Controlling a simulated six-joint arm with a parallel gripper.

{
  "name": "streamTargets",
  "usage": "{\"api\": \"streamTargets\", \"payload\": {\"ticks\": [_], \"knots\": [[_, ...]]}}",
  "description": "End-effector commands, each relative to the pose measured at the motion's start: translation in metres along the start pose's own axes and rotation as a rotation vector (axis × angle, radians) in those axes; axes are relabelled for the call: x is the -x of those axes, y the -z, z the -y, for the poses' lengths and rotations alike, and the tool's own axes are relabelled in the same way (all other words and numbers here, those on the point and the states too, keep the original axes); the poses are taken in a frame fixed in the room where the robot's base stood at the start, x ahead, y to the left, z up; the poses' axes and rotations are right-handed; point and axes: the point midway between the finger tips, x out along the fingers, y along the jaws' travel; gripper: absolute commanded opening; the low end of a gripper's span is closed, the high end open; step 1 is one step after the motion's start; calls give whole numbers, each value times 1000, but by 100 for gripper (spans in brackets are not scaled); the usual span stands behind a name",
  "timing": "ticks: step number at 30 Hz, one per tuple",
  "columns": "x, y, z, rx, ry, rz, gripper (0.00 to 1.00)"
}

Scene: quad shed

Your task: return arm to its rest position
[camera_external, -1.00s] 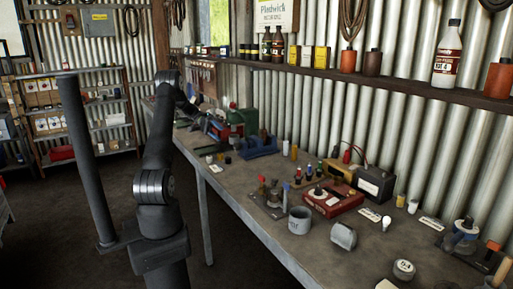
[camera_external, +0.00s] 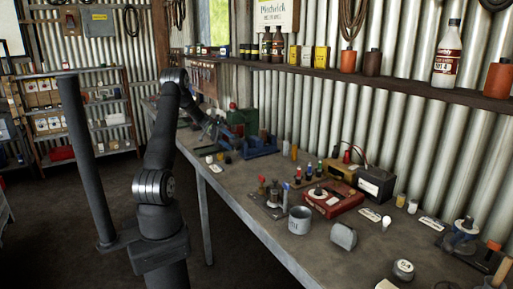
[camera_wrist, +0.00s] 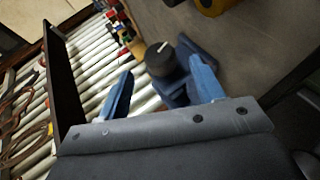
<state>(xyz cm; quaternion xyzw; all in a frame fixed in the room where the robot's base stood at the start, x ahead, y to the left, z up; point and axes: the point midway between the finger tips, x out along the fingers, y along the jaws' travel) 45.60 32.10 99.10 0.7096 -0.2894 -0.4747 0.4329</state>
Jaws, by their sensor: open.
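My arm stands at the left of the external view, its forearm bent over the far part of the workbench (camera_external: 235,192). My gripper (camera_external: 213,130) is small and dark there, above the bench in front of a green machine. In the wrist view its two blue fingers (camera_wrist: 162,68) are spread apart and I see nothing held between them. Beyond them lies a blue item with a dark round cylinder (camera_wrist: 160,60). I cannot tell whether the right finger is clear of it.
A wall shelf (camera_external: 400,91) with bottles runs above. A dark post (camera_external: 87,160) stands left of my arm. Shelving (camera_external: 85,110) is further back.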

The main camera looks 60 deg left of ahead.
Motion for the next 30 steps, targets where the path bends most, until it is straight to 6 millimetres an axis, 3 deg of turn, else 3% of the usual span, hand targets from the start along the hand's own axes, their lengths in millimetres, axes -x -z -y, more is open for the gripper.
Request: {"api": "streamTargets", "payload": {"ticks": [6,30], "knots": [[-46,0,0,1,0,2,61],[-45,-2,-11,-271,648,1,61]]}}
